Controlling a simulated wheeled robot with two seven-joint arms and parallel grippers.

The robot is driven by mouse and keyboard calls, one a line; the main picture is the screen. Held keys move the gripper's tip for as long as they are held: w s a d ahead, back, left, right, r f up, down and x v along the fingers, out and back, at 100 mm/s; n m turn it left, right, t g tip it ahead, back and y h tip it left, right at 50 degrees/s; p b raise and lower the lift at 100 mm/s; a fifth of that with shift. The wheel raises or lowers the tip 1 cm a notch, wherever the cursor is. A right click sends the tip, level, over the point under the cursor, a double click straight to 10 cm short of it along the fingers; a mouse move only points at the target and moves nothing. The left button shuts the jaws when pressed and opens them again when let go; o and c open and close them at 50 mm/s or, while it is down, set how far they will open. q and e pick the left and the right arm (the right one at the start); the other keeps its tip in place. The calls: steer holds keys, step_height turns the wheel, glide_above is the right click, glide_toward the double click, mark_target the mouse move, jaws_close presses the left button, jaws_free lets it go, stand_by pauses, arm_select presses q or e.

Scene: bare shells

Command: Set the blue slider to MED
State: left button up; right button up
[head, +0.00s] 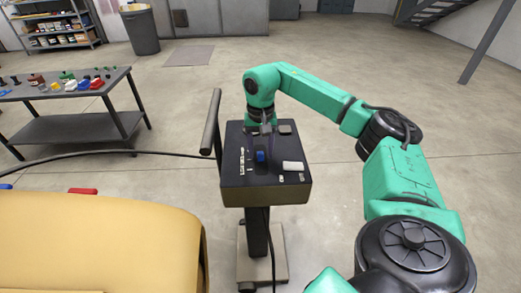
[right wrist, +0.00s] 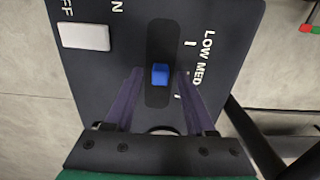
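The blue slider (right wrist: 160,74) sits in a dark slot on a black control box (right wrist: 120,60), and it also shows in the head view (head: 260,156). In the right wrist view the slider is roughly level with the MED label; the right finger hides part of the scale beside it. A LOW label and white tick lie above MED. My right gripper (right wrist: 159,76) is open over the box, one finger on each side of the slider with gaps between. Whether the fingertips touch the panel I cannot tell. My left gripper is not in view.
A white rocker switch (head: 293,166) with ON/OFF lettering is on the same box. A yellow padded surface (head: 100,245) fills the lower left. A metal table (head: 75,128) with small items stands farther left.

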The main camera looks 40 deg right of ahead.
mark_target(260, 152)
step_height(260, 152, up, 8)
steer(key=shift+f, duration=0.2)
step_height(260, 152, up, 7)
steer(key=p, duration=0.2)
stand_by(0.3)
